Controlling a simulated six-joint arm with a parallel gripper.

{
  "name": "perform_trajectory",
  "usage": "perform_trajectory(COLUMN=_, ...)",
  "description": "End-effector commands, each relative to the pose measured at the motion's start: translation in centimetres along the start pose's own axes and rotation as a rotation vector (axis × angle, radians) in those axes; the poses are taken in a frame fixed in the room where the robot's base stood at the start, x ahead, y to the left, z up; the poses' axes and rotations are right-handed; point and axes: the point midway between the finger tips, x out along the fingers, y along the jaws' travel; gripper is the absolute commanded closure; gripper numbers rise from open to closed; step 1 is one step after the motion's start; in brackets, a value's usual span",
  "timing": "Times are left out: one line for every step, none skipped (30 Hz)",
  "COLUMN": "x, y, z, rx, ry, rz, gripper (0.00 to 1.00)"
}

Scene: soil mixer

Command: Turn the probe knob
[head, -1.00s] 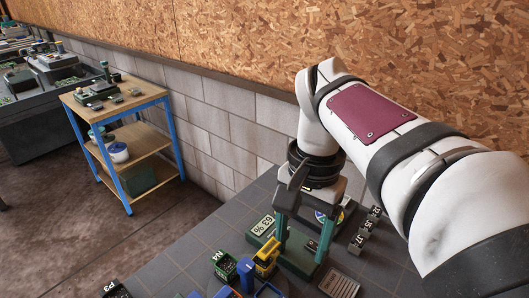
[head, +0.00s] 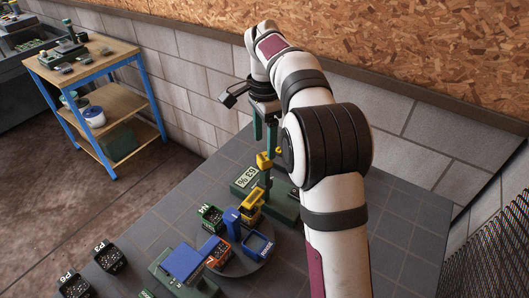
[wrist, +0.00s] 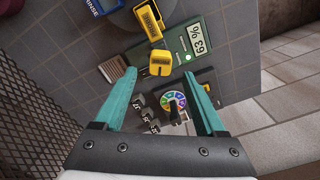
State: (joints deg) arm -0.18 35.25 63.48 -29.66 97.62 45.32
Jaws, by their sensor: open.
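The green probe unit (wrist: 192,48) lies on the grey table and has a display reading "63 %"; it also shows in the head view (head: 285,207). A yellow block on a post (wrist: 160,62) rises from the unit. A round dial with coloured sectors (wrist: 173,101) shows in the wrist view, with a dark piece at its lower edge; I cannot tell which part is the probe knob. My gripper (wrist: 157,76) is open and empty, its teal fingers on either side of the yellow block and dial as seen from the wrist. In the head view my gripper (head: 265,138) is above the unit.
Several small labelled blocks (wrist: 145,118) stand by the dial. A round grey turntable (head: 240,268) with coloured tools is at the table's front. Dark labelled blocks (head: 108,256) lie at the left. A wooden shelf cart (head: 80,62) stands beyond the table.

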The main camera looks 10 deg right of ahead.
Motion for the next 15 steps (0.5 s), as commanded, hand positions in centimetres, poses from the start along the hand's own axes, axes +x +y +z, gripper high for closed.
perform_trajectory(x=1.1, y=0.1, z=0.0, rx=-0.001, ry=0.0, rz=0.004, gripper=0.27)
perform_trajectory(x=1.8, y=0.1, z=0.0, rx=0.0, ry=-0.001, rz=0.004, gripper=0.27)
perform_trajectory(x=2.6, y=0.1, z=0.0, rx=0.0, ry=0.0, rz=0.003, gripper=0.27)
perform_trajectory(x=3.1, y=0.0, z=0.0, rx=-0.001, ry=0.0, rz=0.003, gripper=0.27)
perform_trajectory(x=3.5, y=0.0, z=0.0, rx=-0.001, ry=0.001, rz=0.002, gripper=0.27)
perform_trajectory(x=4.0, y=0.0, z=0.0, rx=0.0, ry=0.0, rz=0.002, gripper=0.27)
perform_trajectory(x=4.2, y=0.0, z=0.0, rx=-0.001, ry=0.001, rz=0.001, gripper=0.27)
perform_trajectory(x=4.4, y=0.0, z=0.0, rx=-0.001, ry=0.001, rz=0.0, gripper=0.27)
perform_trajectory(x=4.6, y=0.0, z=-0.1, rx=-0.002, ry=0.002, rz=0.0, gripper=0.27)
perform_trajectory(x=4.7, y=0.0, z=-0.1, rx=-0.002, ry=0.002, rz=-0.001, gripper=0.27)
perform_trajectory(x=4.8, y=0.0, z=-0.1, rx=-0.002, ry=0.002, rz=-0.001, gripper=0.27)
perform_trajectory(x=4.9, y=0.0, z=-0.1, rx=-0.002, ry=0.002, rz=-0.001, gripper=0.27)
perform_trajectory(x=4.9, y=0.0, z=-0.1, rx=-0.002, ry=0.002, rz=-0.001, gripper=0.27)
perform_trajectory(x=4.9, y=0.0, z=-0.1, rx=-0.002, ry=0.002, rz=-0.001, gripper=0.27)
perform_trajectory(x=4.9, y=0.0, z=-0.1, rx=-0.002, ry=0.002, rz=-0.001, gripper=0.27)
